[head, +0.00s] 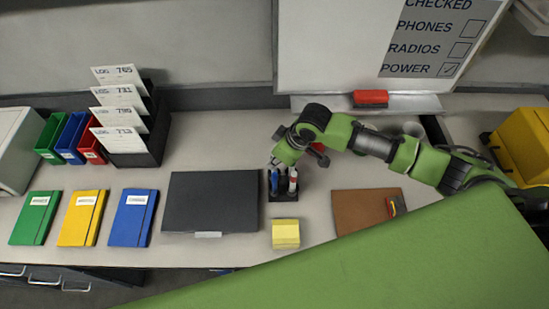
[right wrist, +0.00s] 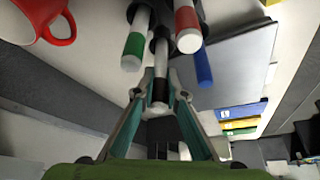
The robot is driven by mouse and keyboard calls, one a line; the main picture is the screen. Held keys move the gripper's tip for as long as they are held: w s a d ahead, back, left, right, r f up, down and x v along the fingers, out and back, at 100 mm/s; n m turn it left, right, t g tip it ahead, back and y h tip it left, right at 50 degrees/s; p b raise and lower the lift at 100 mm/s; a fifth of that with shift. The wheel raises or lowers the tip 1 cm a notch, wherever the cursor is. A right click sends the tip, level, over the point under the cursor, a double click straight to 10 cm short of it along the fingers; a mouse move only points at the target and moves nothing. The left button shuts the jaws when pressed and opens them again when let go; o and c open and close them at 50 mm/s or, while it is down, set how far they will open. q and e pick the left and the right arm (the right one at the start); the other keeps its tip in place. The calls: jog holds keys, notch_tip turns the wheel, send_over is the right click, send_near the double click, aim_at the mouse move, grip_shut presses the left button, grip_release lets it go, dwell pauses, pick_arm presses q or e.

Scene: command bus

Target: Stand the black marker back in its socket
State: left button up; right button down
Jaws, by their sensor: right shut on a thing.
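The black marker (right wrist: 160,84), white with a black band, is between the fingertips of my right gripper (right wrist: 155,88) in the right wrist view. The gripper is shut on it. The marker's far end meets the dark marker holder, but I cannot tell how deep it sits in a socket. The holder (head: 283,195) stands on the desk in the head view, with my right gripper (head: 274,163) at its back edge. Green (right wrist: 134,44), red (right wrist: 187,25) and blue (right wrist: 203,66) markers stand in it. My left gripper is not in view.
A black folder (head: 212,200) lies left of the holder and yellow notes (head: 285,233) in front. A brown clipboard (head: 362,206) lies to the right. A red mug (right wrist: 60,28) shows near the holder in the right wrist view. A whiteboard (head: 330,50) stands behind.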

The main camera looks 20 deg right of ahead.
jog(key=shift+f, duration=0.3)
jog(key=c, duration=2)
grip_release()
jog(key=v, duration=1.2)
